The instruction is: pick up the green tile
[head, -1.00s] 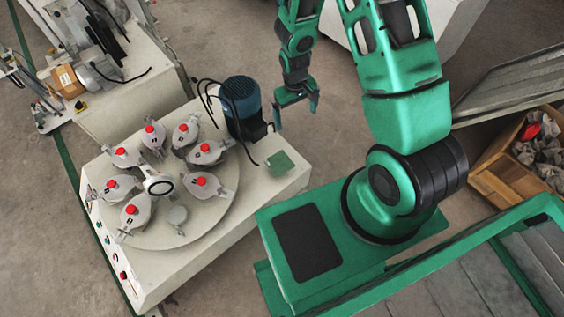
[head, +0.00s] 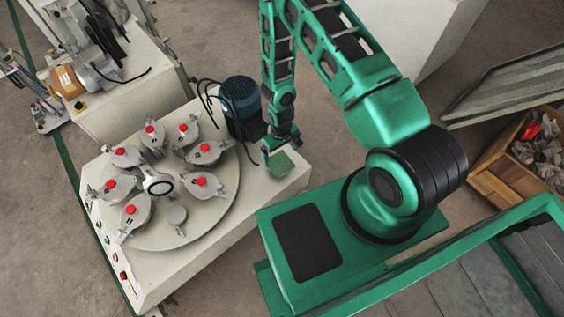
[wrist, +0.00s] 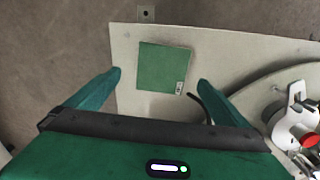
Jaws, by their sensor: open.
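The green tile (head: 280,164) lies flat on the right part of the white machine table, partly hidden behind my gripper in the head view. In the wrist view the whole tile (wrist: 164,67) shows as a green square with a small white label at its lower right corner. My gripper (head: 277,153) is over the tile, pointing down. In the wrist view my gripper (wrist: 160,82) has its two green fingers spread wide, one on each side below the tile, with nothing between them. The height of the fingers above the tile is hard to tell.
A dark blue motor (head: 240,100) with black cables stands close left of my gripper. A round plate (head: 215,219) with several grey clamps topped in red covers the table's left. A black cable (wrist: 198,106) lies near the right finger. The table's right corner (head: 298,180) is bare.

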